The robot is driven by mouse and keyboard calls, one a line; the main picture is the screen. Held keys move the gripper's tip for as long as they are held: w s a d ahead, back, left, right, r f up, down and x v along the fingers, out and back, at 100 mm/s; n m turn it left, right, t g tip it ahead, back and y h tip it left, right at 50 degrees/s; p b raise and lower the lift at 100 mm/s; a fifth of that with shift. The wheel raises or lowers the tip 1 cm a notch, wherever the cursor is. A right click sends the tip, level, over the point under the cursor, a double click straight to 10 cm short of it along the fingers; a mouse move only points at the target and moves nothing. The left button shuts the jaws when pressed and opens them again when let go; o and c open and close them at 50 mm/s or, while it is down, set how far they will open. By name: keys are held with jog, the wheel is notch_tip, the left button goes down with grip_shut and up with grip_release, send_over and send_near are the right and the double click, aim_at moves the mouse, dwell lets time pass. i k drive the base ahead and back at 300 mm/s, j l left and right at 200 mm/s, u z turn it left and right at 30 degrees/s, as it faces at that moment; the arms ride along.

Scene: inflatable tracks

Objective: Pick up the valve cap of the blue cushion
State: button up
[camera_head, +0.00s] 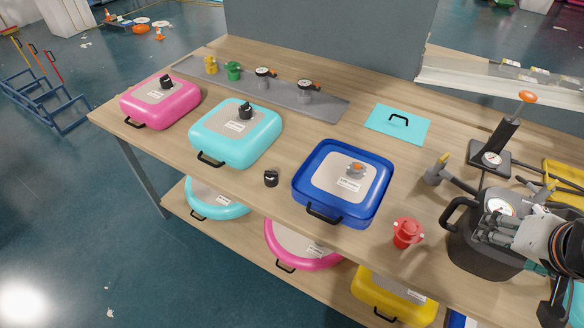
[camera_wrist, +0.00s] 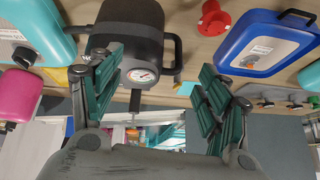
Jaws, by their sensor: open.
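The blue cushion (camera_head: 378,196) lies on the table, its grey-and-orange valve (camera_head: 355,170) uncovered. A small black cap (camera_head: 271,178) sits on the tabletop just left of it, apart from the cushion. The blue cushion also shows at the upper right of the wrist view (camera_wrist: 232,55); I cannot make out the black cap there. My gripper (camera_head: 488,230) is at the right end of the table, by a dark pump canister, well right of the cap. In the wrist view its green-padded fingers (camera_wrist: 163,64) are spread with nothing held between them.
A red fitting (camera_head: 407,233) stands between the blue cushion and the dark canister (camera_head: 480,255). Turquoise (camera_head: 262,135) and pink (camera_head: 185,103) cushions with black caps lie to the left. A grey strip (camera_head: 330,107) with fittings lies behind. Wood around the black cap is clear.

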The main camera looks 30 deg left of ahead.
aim_at(271, 176)
jog(key=k+u, duration=0.1)
jog(key=u, duration=0.85)
jog(key=k+j+u, duration=0.1)
jog(key=u, duration=0.4)
